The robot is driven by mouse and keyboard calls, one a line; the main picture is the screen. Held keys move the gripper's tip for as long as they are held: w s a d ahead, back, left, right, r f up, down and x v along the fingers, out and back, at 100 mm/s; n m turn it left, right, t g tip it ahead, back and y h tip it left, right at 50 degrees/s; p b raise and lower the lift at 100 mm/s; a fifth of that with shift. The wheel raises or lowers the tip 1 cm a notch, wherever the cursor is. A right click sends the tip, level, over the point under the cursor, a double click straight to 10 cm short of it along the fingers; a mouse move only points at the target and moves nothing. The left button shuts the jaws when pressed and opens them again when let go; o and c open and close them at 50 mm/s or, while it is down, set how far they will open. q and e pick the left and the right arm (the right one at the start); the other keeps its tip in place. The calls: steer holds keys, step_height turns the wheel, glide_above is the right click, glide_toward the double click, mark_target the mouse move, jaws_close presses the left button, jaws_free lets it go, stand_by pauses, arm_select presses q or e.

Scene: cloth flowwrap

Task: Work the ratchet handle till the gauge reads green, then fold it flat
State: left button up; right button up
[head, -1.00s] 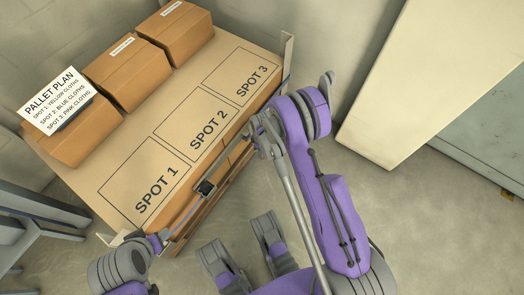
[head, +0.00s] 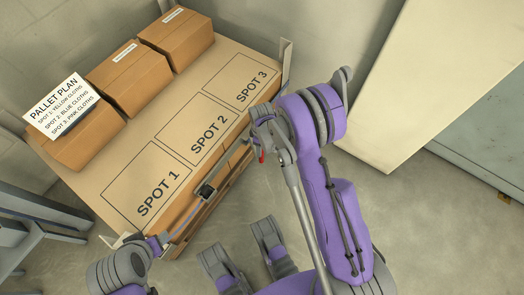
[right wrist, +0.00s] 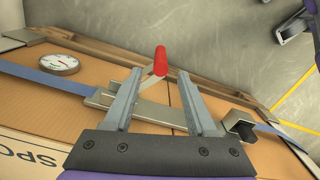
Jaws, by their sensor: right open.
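The ratchet (right wrist: 150,108) lies on the blue strap (right wrist: 35,76) along the pallet's front side. Its red-tipped handle (right wrist: 160,60) stands out from the body, with the red grip between and just beyond my right fingertips in the right wrist view. My right gripper (right wrist: 160,75) is open around the handle; in the head view the red grip (head: 262,157) shows below the right gripper.
The cardboard pallet top (head: 190,125) has marked spots 1 to 3, all empty. Several brown boxes stand along its back edge, with a pallet plan sign (head: 60,103). A grey frame (head: 40,220) stands at left and a pale panel (head: 385,90) at right.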

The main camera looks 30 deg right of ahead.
step_height(320, 180, up, 3)
steer(key=shift+f, duration=0.1)
stand_by(0.6)
